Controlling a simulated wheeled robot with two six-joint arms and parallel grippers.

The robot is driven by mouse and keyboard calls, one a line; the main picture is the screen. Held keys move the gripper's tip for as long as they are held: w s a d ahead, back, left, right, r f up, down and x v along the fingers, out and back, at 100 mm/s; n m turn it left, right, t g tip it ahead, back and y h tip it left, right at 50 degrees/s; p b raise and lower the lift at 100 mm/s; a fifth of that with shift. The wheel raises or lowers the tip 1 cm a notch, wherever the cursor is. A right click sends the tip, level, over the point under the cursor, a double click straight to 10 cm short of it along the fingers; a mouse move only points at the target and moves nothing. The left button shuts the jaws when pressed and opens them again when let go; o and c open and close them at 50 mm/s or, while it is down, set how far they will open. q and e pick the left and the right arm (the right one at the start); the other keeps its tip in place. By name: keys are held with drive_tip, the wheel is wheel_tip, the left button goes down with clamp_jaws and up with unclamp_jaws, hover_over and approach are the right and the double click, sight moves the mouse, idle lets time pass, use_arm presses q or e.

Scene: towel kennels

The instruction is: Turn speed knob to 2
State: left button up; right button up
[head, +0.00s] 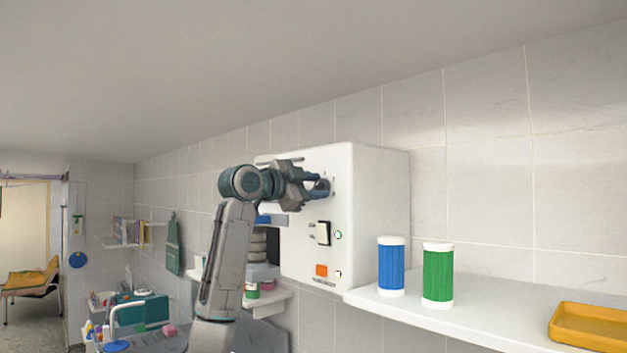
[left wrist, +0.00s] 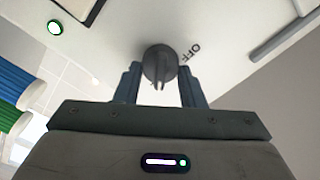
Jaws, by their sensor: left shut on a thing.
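The speed knob is a dark round knob (left wrist: 158,62) on the front of a white wall-mounted box (head: 380,200). In the left wrist view the word OFF is printed beside it, and a ridge with a slot shows on its face. My left gripper (head: 318,188) is at the upper part of the box front. In the left wrist view its two fingers (left wrist: 160,85) stand either side of the knob and are shut on it. The fingers partly hide the knob in the head view, and the number 2 cannot be read. My right gripper is not in view.
Below the knob are a dark rocker switch (head: 323,233), a green-lit lamp (head: 338,235) and an orange button (head: 321,270). A blue canister (head: 391,266) and a green canister (head: 438,275) stand on the white shelf (head: 480,318) at right, with a yellow tray (head: 590,327).

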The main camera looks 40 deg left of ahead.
use_arm(q)
drive_tip(key=shift+m, duration=0.6)
drive_tip(key=shift+p, duration=0.3)
drive_tip(key=o, duration=1)
drive_tip(key=shift+w, duration=0.1)
drive_tip(key=shift+s+f+b, duration=0.15)
drive_tip(key=shift+s+b, duration=0.15)
drive_tip(key=shift+s, duration=0.1)
drive_tip(key=s+b, duration=0.1)
drive_tip(key=s, duration=0.2)
drive_tip(key=s+b, duration=0.2)
drive_tip(key=s, duration=0.1)
drive_tip(key=s+b, duration=0.2)
drive_tip(key=s, duration=0.2)
drive_tip(key=shift+a, duration=0.4)
